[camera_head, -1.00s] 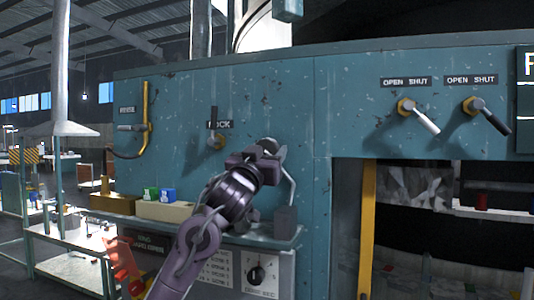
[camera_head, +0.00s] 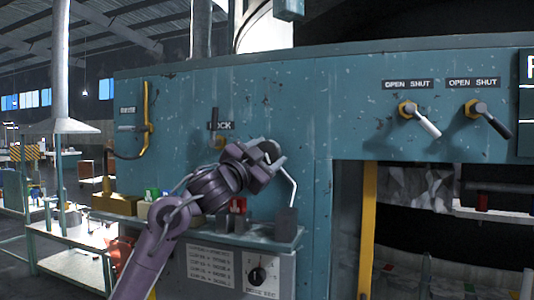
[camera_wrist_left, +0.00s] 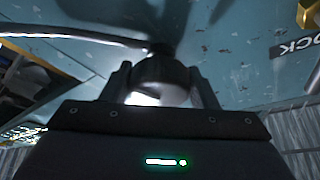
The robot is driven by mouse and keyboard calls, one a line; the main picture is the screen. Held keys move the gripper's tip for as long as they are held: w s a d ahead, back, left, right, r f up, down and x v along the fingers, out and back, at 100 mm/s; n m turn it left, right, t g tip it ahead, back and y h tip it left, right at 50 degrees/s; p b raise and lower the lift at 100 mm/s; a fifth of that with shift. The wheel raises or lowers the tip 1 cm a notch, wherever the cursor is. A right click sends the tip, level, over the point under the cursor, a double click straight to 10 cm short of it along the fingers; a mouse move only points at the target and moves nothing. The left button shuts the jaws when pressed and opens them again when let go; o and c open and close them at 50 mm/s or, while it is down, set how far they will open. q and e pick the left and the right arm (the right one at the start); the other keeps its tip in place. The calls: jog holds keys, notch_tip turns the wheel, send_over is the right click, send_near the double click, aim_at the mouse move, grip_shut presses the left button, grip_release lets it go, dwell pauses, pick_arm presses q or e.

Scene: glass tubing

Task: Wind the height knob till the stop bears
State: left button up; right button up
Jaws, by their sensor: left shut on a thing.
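My left gripper (camera_head: 268,153) is at the teal panel, above the small shelf. In the left wrist view its two fingers (camera_wrist_left: 163,85) are shut on a rounded dark knob (camera_wrist_left: 165,72), one finger on each side. The knob's base at the panel shows behind the fingers. In the head view the gripper mostly hides the knob. A thin pale bent rod (camera_head: 292,187) runs from beside the gripper down to a dark block (camera_head: 286,221) on the shelf. No stop can be made out. My right gripper is out of view.
The LOCK lever (camera_head: 214,120) stands just up and left of the gripper. A shelf (camera_head: 262,238) below carries a red item (camera_head: 237,205). Two OPEN SHUT levers (camera_head: 425,124) (camera_head: 490,122) are to the right, over a dark opening.

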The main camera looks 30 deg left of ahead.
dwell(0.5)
pick_arm(q)
jog(key=o, duration=1)
jog(key=shift+c, duration=0.2)
jog(key=shift+s+f, duration=0.15)
jog(key=shift+s, duration=0.05)
jog(key=b+v, duration=0.5)
jog(key=v, duration=0.2)
jog(key=shift+s, duration=0.2)
